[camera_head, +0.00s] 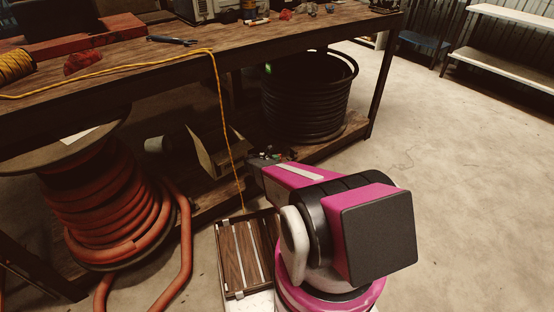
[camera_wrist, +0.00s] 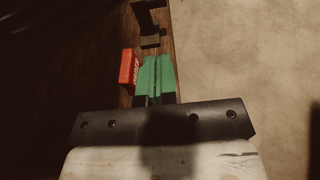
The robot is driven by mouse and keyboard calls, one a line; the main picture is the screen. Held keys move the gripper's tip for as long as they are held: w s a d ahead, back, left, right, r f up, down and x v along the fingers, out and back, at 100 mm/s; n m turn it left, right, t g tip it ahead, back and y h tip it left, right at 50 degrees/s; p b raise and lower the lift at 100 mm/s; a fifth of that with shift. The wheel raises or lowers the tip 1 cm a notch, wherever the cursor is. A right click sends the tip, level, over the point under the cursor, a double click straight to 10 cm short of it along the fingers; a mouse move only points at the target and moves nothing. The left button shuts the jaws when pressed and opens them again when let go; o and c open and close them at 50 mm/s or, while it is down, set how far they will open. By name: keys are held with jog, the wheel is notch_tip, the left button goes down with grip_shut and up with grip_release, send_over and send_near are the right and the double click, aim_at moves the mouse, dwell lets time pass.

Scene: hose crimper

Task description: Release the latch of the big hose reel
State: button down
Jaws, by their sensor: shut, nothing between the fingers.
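A large reel wound with thick red hose (camera_head: 95,215) stands under the left part of the workbench. A coil of black hose (camera_head: 305,100) stands on the low shelf under the bench, further right; I cannot tell which of them the task means. My gripper (camera_wrist: 157,62) shows green fingers pressed together, with nothing between them. In the head view it is small and partly hidden near the low shelf's front edge, in front of the black coil. A red block with pale lettering (camera_wrist: 129,68) is just left of the fingers. A black bracket (camera_wrist: 150,22) lies beyond the fingertips. No latch is clearly recognisable.
The wooden workbench (camera_head: 130,65) overhangs both hoses, and its right leg (camera_head: 385,85) stands beside the black coil. A yellow cord (camera_head: 222,110) hangs from the bench edge. The floor to the right is clear.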

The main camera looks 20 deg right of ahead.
aim_at(291, 154)
jog(key=x, duration=0.9)
jog(key=shift+w+d+r, duration=0.1)
jog(key=shift+d+r, duration=0.05)
jog(key=shift+w+d, duration=0.15)
jog(key=shift+d, duration=0.3)
jog(key=shift+w+d, duration=0.2)
jog(key=shift+d, duration=0.3)
